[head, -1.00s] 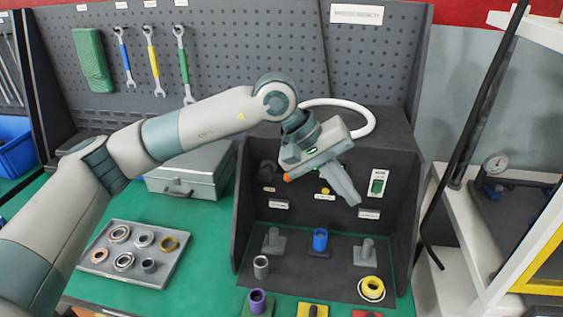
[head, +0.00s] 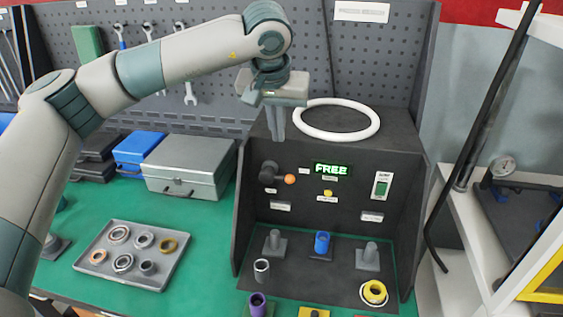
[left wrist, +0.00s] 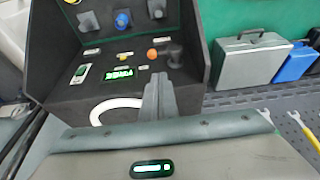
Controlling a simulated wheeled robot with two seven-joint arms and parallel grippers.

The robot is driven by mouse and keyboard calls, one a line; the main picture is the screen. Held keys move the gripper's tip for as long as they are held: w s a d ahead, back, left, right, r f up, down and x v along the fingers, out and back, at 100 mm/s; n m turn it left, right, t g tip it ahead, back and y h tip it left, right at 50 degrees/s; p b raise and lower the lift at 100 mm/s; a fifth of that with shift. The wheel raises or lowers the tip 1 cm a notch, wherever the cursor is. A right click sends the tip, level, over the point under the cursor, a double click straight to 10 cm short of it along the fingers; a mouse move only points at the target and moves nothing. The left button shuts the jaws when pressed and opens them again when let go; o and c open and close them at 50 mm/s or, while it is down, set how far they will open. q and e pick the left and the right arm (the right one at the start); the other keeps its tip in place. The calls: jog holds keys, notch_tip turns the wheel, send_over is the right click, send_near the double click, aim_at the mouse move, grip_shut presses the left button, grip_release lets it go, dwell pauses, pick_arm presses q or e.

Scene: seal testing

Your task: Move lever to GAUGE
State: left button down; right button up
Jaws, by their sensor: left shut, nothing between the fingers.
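The lever, a black knob with an orange-tipped handle (head: 290,179), sits on the upright panel of the dark test station (head: 345,190). Its handle points to the right. A green display (head: 331,170) beside it reads FREE. My left gripper (head: 275,138) is shut and empty, pointing down above the station's top edge, apart from the lever. In the left wrist view the shut fingers (left wrist: 158,112) show in front of the station, with the lever's orange tip (left wrist: 152,53) beyond them. My right gripper is not in view.
A white hose ring (head: 337,119) lies on the station's top. A switch (head: 381,186) is at the panel's right. Posts and a blue part (head: 321,243) stand on the station floor. A grey case (head: 190,165) and a tray of rings (head: 133,282) are to the left.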

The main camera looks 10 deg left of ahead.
pick_arm(q)
jog(key=shift+f, duration=0.1)
jog(key=p+x, duration=0.2)
jog(key=x, duration=0.2)
jog(key=p+x, duration=0.2)
jog(key=x, duration=0.3)
jog(key=p+x, duration=0.2)
jog(key=x, duration=0.2)
jog(key=shift+s+f, duration=0.2)
jog(key=shift+f, duration=0.3)
